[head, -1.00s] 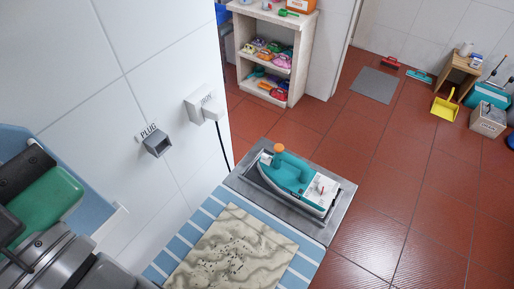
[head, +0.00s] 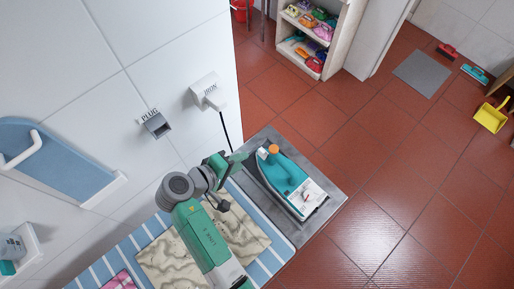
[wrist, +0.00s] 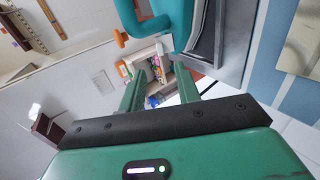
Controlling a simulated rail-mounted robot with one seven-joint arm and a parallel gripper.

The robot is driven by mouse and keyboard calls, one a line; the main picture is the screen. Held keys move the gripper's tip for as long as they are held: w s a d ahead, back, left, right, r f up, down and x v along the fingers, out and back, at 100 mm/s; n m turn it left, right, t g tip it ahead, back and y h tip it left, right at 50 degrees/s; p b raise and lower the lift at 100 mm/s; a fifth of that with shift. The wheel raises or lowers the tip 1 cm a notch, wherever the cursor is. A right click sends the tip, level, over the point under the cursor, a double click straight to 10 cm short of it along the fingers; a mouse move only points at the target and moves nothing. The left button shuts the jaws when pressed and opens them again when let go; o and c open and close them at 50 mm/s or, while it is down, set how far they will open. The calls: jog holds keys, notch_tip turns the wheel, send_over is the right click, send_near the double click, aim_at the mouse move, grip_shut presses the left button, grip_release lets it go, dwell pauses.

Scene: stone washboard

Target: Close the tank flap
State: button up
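A teal and white iron (head: 290,182) sits on the grey metal rest at the end of the board, its tip toward the wall. A small orange part (head: 273,149) at its tip looks like the tank flap; it appears raised, but its exact angle is hard to tell. In the wrist view, the orange part (wrist: 122,38) and the teal body (wrist: 150,27) show at the top, close by. My gripper (head: 238,158) is left of the iron's tip, apart from the orange part. Its two fingers (wrist: 160,72) are spread with nothing between them.
The grey metal rest (head: 333,205) borders the striped board (head: 130,250) with a stone-patterned cloth (head: 160,262). A wall socket box (head: 207,90) with a black cord is behind the gripper, beside a plug holder (head: 155,124).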

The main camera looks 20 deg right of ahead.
aim_at(260, 152)
jog(key=b+x, duration=0.1)
jog(key=x, duration=0.7)
grip_shut()
